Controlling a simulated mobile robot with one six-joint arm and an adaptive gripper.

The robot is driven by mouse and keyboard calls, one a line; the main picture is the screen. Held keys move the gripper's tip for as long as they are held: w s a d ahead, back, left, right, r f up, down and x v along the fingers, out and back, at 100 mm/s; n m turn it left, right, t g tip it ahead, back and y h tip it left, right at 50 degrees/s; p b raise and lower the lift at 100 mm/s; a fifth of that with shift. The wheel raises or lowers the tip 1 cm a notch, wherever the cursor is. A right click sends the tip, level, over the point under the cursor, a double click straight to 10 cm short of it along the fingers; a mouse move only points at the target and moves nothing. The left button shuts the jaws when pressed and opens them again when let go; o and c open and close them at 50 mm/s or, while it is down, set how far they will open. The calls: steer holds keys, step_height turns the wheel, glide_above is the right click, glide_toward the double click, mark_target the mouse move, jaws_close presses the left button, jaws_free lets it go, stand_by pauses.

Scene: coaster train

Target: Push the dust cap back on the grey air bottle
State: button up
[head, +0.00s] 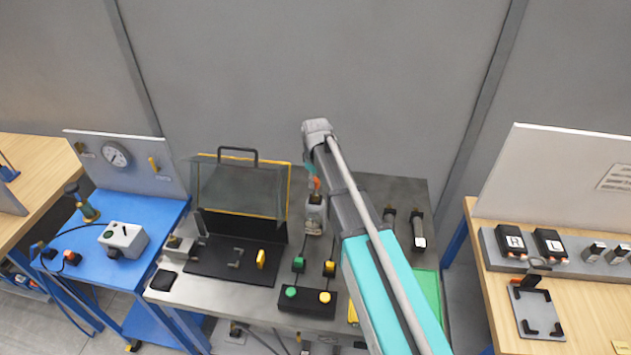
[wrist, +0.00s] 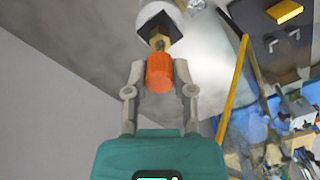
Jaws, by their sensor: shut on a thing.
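My gripper (wrist: 160,70) is shut on an orange dust cap (wrist: 160,76), with one finger on each side of it. Just beyond the cap is a brass valve (wrist: 160,40) on the dark-collared top of the pale grey air bottle (wrist: 160,10). In the wrist view the cap meets or overlaps the brass; I cannot tell how far it is on. In the head view the bottle (head: 315,214) stands upright on the grey bench with the orange cap (head: 316,184) at its top. My arm hides most of the gripper there.
Left of the bottle is a black fixture with a clear yellow-edged guard (head: 240,188). In front are green and yellow push buttons (head: 307,301). Two dark cylinders (head: 419,230) stand to the right, beyond my arm. A blue bench (head: 150,218) is at left, a wooden bench (head: 580,300) at right.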

steer(key=shift+f+b, duration=1.6)
stand_by(1.4)
steer(key=o, duration=0.9)
steer(key=shift+r, duration=0.2)
step_height(320, 180, up, 8)
steer(key=p, duration=0.9)
steer(key=shift+r, duration=0.25)
